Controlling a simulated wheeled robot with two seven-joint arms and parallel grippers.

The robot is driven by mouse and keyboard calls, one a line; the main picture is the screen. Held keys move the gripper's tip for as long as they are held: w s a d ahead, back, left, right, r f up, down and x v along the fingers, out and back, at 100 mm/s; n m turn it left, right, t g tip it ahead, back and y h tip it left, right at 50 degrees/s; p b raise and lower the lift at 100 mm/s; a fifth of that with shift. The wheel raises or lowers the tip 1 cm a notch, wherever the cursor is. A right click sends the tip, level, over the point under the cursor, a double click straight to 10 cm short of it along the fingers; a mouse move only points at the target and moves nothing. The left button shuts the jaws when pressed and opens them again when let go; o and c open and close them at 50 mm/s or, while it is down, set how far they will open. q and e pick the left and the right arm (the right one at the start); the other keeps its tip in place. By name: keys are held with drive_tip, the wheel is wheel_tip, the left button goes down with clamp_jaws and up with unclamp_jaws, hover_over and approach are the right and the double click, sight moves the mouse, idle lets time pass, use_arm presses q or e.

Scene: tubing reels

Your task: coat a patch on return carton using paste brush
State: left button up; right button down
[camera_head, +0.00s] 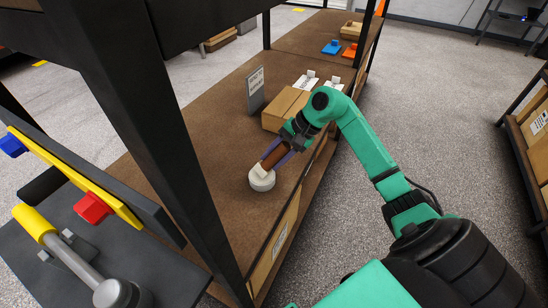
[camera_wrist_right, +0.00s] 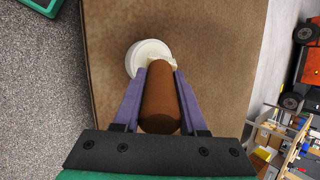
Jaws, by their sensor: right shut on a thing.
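My right gripper (camera_head: 277,152) is shut on the brown handle of the paste brush (camera_head: 273,158), over the brown shelf board. The right wrist view shows the handle (camera_wrist_right: 160,98) between the two purple fingers. The cream brush head (camera_wrist_right: 166,62) is at the white round pot (camera_head: 262,180), overlapping its rim in the right wrist view (camera_wrist_right: 146,52); I cannot tell how deep it is in. A cardboard carton (camera_head: 283,107), likely the return carton, sits on the same shelf, just beyond the gripper. My left gripper is not in view.
A grey sign (camera_head: 256,90) stands beside the carton, with white labels (camera_head: 306,82) behind it. A black shelf post (camera_head: 165,120) rises at the left. Blue and orange items (camera_head: 332,47) lie farther back. The shelf board (camera_head: 215,135) left of the pot is clear.

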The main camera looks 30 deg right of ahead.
sight(274, 151)
drive_tip(key=shift+s+f, duration=0.1)
drive_tip(key=shift+r+p, duration=1.35)
drive_tip(key=shift+r, duration=2.2)
